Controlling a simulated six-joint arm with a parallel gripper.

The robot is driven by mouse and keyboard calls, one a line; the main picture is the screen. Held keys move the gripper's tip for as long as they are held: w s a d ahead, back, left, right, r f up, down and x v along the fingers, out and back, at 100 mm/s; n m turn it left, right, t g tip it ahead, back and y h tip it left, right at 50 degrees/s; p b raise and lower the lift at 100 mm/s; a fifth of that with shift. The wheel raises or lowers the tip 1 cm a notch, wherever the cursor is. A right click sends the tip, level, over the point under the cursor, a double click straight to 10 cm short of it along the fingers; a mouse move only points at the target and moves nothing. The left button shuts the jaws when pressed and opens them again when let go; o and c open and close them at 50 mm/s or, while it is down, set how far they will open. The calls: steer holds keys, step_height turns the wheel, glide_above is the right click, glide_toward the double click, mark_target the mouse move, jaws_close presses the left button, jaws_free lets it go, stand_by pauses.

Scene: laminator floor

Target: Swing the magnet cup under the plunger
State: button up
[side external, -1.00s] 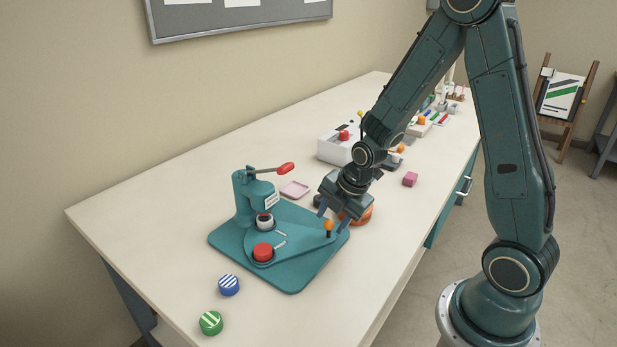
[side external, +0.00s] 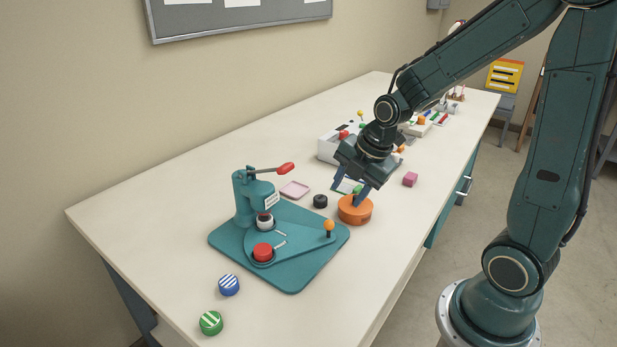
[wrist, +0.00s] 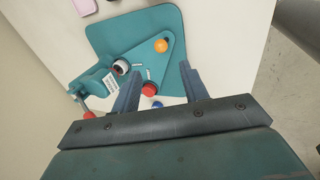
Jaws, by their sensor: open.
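The teal press (side external: 243,200) stands on a teal base plate (side external: 295,278) and has a red-tipped lever (side external: 285,168). A swing plate with an orange knob (side external: 329,225) lies on the base; the knob also shows in the wrist view (wrist: 161,46). A white-rimmed cup (side external: 265,223) sits beneath the plunger. A second cup, filled by a red round piece (side external: 263,251), sits at the plate's front, out from under the plunger. I cannot tell which is the magnet cup. My gripper (side external: 350,193) is open and empty, above and behind the knob, near an orange round tub.
The orange round tub (side external: 355,210) and a small black disc (side external: 320,201) stand behind the base plate. A pink tray (side external: 295,189) lies behind the press. A blue striped button (side external: 229,285) and green striped button (side external: 211,323) lie in front. The right front table is clear.

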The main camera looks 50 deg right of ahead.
steer(key=shift+v, duration=1.5)
steer(key=s+a+r+m, duration=0.3)
steer(key=s+m, duration=0.3)
steer(key=m, duration=0.3)
steer(key=s+a+r+m+t, duration=0.1)
steer(key=s+a+r+m, duration=0.3)
steer(key=m, duration=0.5)
steer(key=s+r, duration=0.2)
steer(key=s, duration=0.1)
steer(key=shift+s+r, duration=0.3)
